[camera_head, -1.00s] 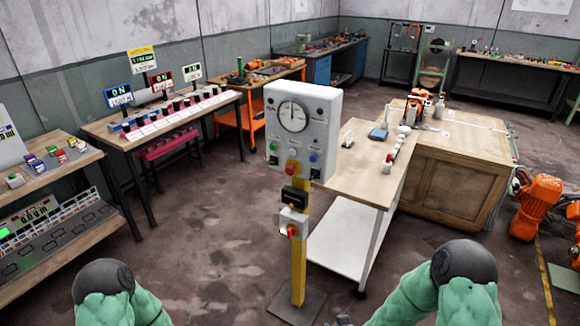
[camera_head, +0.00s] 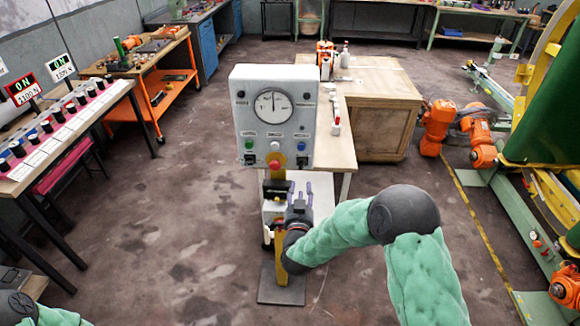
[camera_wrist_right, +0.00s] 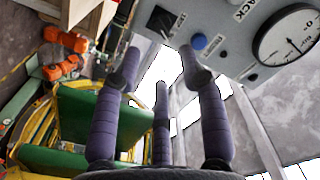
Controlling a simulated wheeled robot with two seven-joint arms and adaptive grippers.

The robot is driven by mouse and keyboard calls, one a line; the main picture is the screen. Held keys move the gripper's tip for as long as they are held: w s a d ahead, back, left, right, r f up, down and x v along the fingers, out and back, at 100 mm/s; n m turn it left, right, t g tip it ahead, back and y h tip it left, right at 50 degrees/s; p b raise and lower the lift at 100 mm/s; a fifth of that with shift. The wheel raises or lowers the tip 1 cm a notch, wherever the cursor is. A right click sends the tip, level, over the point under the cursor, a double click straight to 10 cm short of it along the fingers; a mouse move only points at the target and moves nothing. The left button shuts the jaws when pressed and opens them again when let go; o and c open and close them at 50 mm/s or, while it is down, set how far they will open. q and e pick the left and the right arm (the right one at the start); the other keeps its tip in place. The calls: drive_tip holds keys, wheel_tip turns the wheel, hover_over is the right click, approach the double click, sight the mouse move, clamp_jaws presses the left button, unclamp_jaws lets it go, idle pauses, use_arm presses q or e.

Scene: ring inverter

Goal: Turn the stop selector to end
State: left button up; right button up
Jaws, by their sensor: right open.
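A grey control box (camera_head: 252,116) with a round dial (camera_head: 273,106) stands on a yellow post. It carries green (camera_head: 249,144) and blue (camera_head: 301,146) buttons, small dark switches (camera_head: 302,160) and a red button (camera_head: 275,164). I cannot tell which one is the stop selector. My right gripper (camera_head: 290,187) is open and empty, just below the box, its fingers pointing up. In the right wrist view the open fingers (camera_wrist_right: 160,65) reach toward the box face, near a black square switch (camera_wrist_right: 160,20) and blue button (camera_wrist_right: 199,42), apparently apart from them. My left gripper is out of view.
A wooden-topped bench (camera_head: 365,80) stands behind the box. A table with a row of black knobs (camera_head: 60,132) is at the left. Orange robot arms (camera_head: 436,125) and a green machine (camera_head: 548,100) are at the right. The floor around the post is mostly clear.

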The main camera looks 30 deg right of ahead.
sight(302, 164)
drive_tip(key=b+x, duration=0.1)
drive_tip(key=x, duration=0.9)
drive_tip(key=shift+w+d, duration=0.15)
drive_tip(key=shift+d, duration=0.1)
clamp_jaws()
